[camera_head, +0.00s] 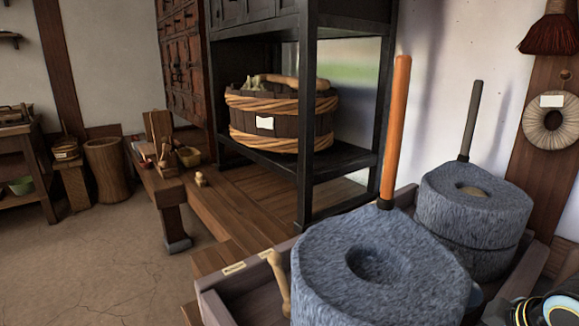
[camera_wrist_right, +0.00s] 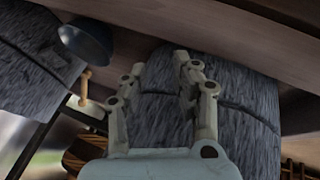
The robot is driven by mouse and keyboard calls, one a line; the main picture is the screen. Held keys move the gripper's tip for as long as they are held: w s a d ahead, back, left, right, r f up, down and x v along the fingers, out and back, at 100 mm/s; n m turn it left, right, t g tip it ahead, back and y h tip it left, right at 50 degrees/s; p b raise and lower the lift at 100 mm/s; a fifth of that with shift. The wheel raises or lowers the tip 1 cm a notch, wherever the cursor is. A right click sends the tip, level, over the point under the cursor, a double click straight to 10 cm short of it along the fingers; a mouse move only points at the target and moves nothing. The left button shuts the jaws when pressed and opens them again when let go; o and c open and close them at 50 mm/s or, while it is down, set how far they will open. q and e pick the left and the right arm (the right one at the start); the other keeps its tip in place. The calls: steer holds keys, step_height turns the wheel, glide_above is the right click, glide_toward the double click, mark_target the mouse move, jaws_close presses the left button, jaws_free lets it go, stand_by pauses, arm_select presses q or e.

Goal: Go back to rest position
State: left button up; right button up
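My right gripper (camera_wrist_right: 159,62) is open in the right wrist view, its two fingers apart with nothing held between them. A grey quern stone (camera_wrist_right: 240,95) is behind the fingers in that view; I cannot tell whether they touch it. In the head view, part of my right arm (camera_head: 545,308) shows at the bottom right corner, and the right gripper is not seen there. My left gripper is in neither view.
Two querns, a near one (camera_head: 375,275) with an orange handle (camera_head: 395,130) and a farther one (camera_head: 472,205), stand in a wooden trough (camera_head: 235,290). A rope-bound tub (camera_head: 280,120) sits on a black shelf. Floor (camera_head: 110,260) is clear at left.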

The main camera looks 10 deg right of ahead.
steer(key=s+a+r+m+g, duration=0.1)
steer(key=s+a+r+m, duration=0.15)
steer(key=s, duration=0.35)
steer(key=s+a+r+m+g, duration=0.1)
steer(key=s+a+r+m, duration=0.1)
steer(key=s+a, duration=0.3)
steer(key=s+a+r+m+g, duration=0.1)
steer(key=s+a+r+m, duration=0.15)
steer(key=s, duration=0.55)
step_height(320, 180, down, 22)
steer(key=s+d+g+p, duration=0.1)
steer(key=s+d+p, duration=0.1)
steer(key=p, duration=0.2)
steer(key=s+f+p, duration=0.1)
steer(key=s+f, duration=0.5)
steer(key=s, duration=0.3)
steer(key=s+d+f+g+p, duration=0.1)
steer(key=s+f, duration=0.6)
steer(key=s, duration=0.2)
steer(key=shift+s+d+p, duration=0.3)
steer(key=shift+s+p, duration=0.05)
